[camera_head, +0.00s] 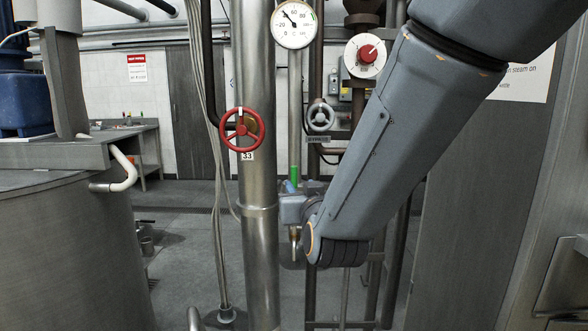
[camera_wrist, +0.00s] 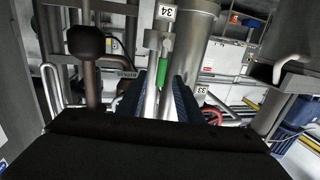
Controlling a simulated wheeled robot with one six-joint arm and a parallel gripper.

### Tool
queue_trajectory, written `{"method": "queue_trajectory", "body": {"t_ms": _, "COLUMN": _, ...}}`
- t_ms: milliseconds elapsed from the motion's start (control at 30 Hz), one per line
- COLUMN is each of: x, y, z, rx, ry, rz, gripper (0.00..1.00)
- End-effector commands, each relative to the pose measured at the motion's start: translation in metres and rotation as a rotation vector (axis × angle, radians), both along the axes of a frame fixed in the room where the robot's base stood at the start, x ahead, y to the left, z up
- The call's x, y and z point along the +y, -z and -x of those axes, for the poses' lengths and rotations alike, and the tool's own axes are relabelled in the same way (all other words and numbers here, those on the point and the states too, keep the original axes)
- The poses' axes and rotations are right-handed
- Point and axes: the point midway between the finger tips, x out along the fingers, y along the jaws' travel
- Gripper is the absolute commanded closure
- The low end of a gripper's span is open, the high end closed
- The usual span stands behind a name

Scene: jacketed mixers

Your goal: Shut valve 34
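Valve 34 has a small green lever handle (camera_wrist: 162,72) on a metal valve body, with a white "34" label (camera_wrist: 167,12) appearing upside down in the wrist view. In the head view the green handle (camera_head: 294,174) stands upright just right of the large steel pipe. My gripper (camera_wrist: 157,88) is open, its blue fingers left and right of the handle's lower end in the wrist picture. I cannot tell how deep the handle sits between them, and no contact shows. In the head view my gripper (camera_head: 292,206) is partly hidden, below the handle.
A red handwheel (camera_head: 241,130) labelled 33 is on the steel pipe (camera_head: 261,240). A grey bypass handwheel (camera_head: 320,117), a red-and-white dial (camera_head: 366,55) and a gauge (camera_head: 294,24) are nearby. A steel vessel (camera_head: 65,255) stands left. Vertical pipes crowd the valve.

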Motion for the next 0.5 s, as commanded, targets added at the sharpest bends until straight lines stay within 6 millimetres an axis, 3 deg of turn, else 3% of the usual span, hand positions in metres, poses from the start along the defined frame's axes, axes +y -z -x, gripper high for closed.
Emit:
{"method": "queue_trajectory", "body": {"t_ms": 167, "x": 0.005, "y": -0.014, "z": -0.006, "rx": -0.052, "ry": 0.003, "rz": -0.008, "gripper": 0.67}}
{"method": "queue_trajectory", "body": {"t_ms": 500, "x": 0.012, "y": -0.014, "z": -0.051, "rx": -0.051, "ry": 0.004, "rz": -0.007, "gripper": 0.67}}
